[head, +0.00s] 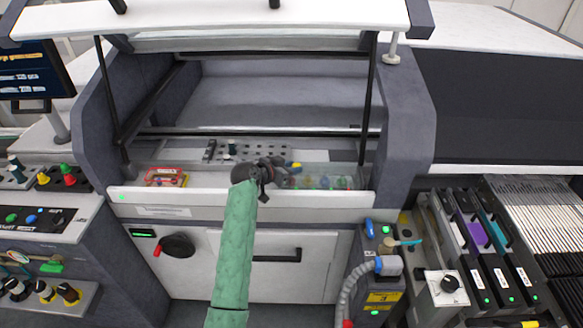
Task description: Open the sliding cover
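The machine's cover (215,20) is the white panel across the top of the head view. It stands raised above the bay, with dark struts running down on both sides. The bay below (280,88) is open to view at the front. My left gripper (275,172) is dark and lies over the front ledge of the bay, at the end of my green-sleeved arm. It is well below the raised cover and apart from it. Its fingers are small and blend with dark items behind, so their opening is unclear. My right gripper is not in view.
A red box (166,177) sits on the ledge at left, and small clear and coloured items (325,182) at right. A black handle (277,255) and a dark knob (178,245) are on the front below. Feeder units (480,245) stand at right, a monitor (32,70) at left.

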